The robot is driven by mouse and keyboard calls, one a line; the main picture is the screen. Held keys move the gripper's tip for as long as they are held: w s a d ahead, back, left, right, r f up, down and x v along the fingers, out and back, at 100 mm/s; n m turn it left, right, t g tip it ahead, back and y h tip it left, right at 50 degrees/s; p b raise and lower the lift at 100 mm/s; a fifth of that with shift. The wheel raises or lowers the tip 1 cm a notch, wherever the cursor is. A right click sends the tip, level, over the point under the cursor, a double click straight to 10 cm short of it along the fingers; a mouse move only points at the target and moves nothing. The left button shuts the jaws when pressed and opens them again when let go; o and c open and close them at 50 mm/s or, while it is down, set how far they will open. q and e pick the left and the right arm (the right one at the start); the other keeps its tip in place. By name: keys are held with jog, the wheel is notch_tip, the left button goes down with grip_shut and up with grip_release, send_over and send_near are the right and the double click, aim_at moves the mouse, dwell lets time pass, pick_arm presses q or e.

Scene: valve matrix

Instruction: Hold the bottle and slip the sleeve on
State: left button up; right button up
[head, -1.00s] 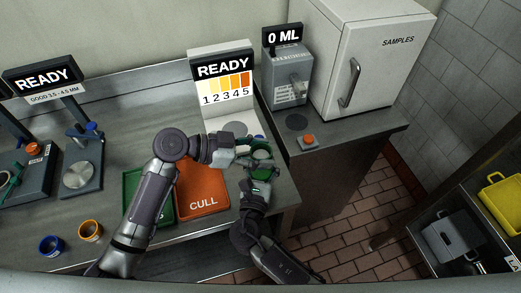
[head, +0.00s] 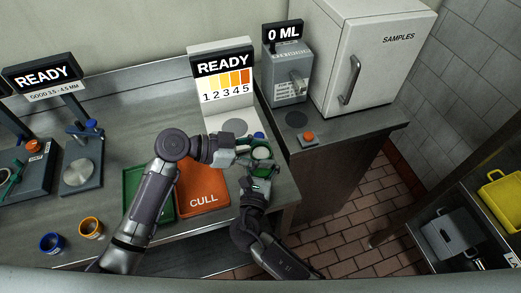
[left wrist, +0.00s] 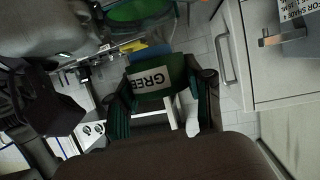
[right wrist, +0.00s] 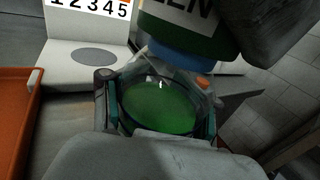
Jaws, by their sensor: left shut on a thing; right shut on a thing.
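In the left wrist view my left gripper (left wrist: 162,104) is shut on a dark green piece (left wrist: 170,68) with a white label reading "GREE". In the right wrist view the same piece (right wrist: 190,27) hangs over my right gripper, with a blue band at its lower end. My right gripper (right wrist: 158,108) is shut on a round, clear-rimmed piece (right wrist: 158,105) that looks green inside. The two pieces are close together; I cannot tell whether they touch, or which is bottle or sleeve. In the head view both left gripper (head: 240,148) and right gripper (head: 262,172) meet beside the orange tray.
The orange CULL tray (head: 203,200) and a green tray (head: 133,185) lie on the bench. Behind stands the READY colour-scale station (head: 222,85). Right are the 0 ML unit (head: 288,75), an orange button (head: 309,138) and the SAMPLES fridge (head: 370,70).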

pick_arm(q)
jog(key=shift+f, duration=0.7)
dwell(0.6)
jog(key=o, duration=0.8)
jog(key=shift+o, duration=0.2)
jog(key=shift+a, duration=0.1)
jog(key=v, duration=1.1)
jog(key=shift+a+r, duration=0.25)
jog(key=shift+a, duration=0.1)
pick_arm(e)
jog(key=o, duration=1.6)
jog(key=shift+c, duration=0.2)
